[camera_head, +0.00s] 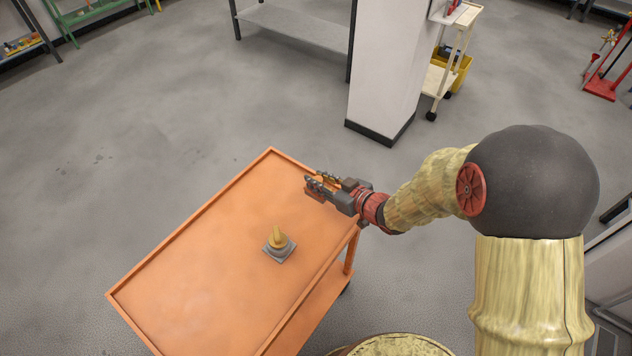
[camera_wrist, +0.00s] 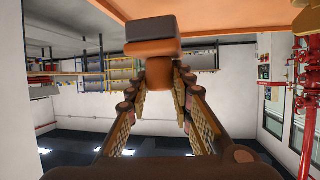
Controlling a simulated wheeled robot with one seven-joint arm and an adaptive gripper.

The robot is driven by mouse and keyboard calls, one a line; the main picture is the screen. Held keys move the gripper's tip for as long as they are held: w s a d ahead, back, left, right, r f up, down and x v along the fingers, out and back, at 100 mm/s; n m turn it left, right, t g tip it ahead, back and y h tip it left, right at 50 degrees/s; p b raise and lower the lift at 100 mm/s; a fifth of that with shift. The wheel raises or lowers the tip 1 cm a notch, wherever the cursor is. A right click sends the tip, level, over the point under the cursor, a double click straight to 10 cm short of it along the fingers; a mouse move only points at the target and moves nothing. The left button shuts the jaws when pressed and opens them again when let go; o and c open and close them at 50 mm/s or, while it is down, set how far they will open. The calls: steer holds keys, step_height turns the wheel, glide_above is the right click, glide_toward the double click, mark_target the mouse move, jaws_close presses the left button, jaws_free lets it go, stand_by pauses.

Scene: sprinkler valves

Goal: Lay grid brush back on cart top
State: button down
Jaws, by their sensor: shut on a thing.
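The grid brush (camera_wrist: 150,48), a dark block with an orange-brown layer and a short orange stem, sits between my fingertips in the wrist view. My gripper (camera_head: 318,184) is shut on it, and the fingers cover much of it in the head view. The gripper points left over the far right edge of the orange cart top (camera_head: 205,255). The cart top also shows at the upper edge of the wrist view (camera_wrist: 235,14). I cannot tell whether the brush touches the cart top.
A yellow cone-shaped piece on a square grey base (camera_head: 279,246) stands on the cart, nearer than my gripper. The cart's left and near surface is bare. A white pillar (camera_head: 385,65) rises behind the gripper, with a cream trolley (camera_head: 440,78) beside it.

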mark_target(319, 196)
steer(key=shift+f+b, duration=2.75)
steer(key=shift+f, duration=0.45)
steer(key=shift+f+b, duration=0.4)
steer(key=shift+f, duration=0.2)
steer(key=c, duration=1.5)
jaws_free()
steer(key=shift+s, duration=0.1)
steer(key=v, duration=1.2)
